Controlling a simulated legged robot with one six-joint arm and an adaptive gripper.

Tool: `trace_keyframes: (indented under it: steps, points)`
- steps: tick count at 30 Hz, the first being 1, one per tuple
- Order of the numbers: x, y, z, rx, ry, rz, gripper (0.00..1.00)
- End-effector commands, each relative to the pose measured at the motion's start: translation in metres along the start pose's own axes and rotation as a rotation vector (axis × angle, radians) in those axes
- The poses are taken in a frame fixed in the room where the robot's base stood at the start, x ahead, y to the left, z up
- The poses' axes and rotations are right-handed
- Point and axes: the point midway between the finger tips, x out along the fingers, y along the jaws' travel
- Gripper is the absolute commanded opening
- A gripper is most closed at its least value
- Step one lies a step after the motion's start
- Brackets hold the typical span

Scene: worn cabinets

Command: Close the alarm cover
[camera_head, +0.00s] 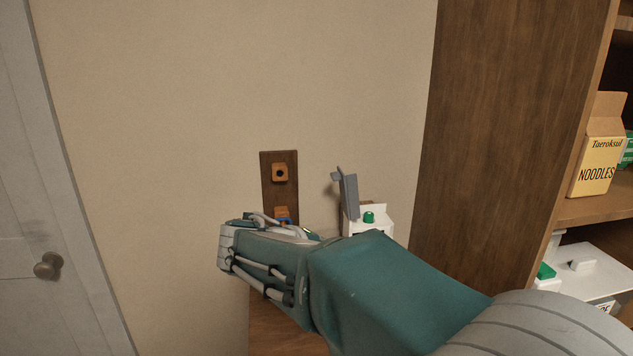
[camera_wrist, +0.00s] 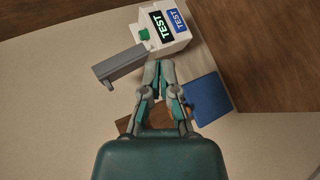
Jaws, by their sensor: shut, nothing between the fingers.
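The alarm is a white box (camera_head: 380,218) on the wall with a green button (camera_head: 369,217). Its grey cover (camera_head: 348,195) stands raised, sticking up from the box. In the wrist view the box (camera_wrist: 178,38) shows TEST labels, and the cover (camera_wrist: 118,66) juts out to the left, clear of the green button (camera_wrist: 144,35). My gripper (camera_wrist: 158,66) is shut and empty, its fingertips just below the box in that view and right of the cover, apparently apart from both. In the head view my gripper (camera_head: 311,235) is mostly hidden behind my arm, left of the alarm.
A wooden plank (camera_head: 267,188) with orange hooks is on the wall left of the alarm. A blue square (camera_wrist: 207,98) is beside my fingers. A brown cabinet side (camera_head: 490,130) stands right, with a noodles box (camera_head: 595,165) on its shelf. A door (camera_head: 30,200) is far left.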

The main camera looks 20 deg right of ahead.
Motion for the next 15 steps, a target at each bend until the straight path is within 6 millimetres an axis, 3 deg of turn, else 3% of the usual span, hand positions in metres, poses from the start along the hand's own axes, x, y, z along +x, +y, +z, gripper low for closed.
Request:
trace_keyframes:
  steps: [1, 9, 15]
  points:
    - [0.002, 0.004, -0.018, -0.028, 0.007, 0.062, 0.00]
    - [-0.004, 0.025, -0.110, -0.119, 0.084, 0.422, 0.00]
    - [-0.013, 0.028, -0.145, -0.141, 0.134, 0.561, 0.00]
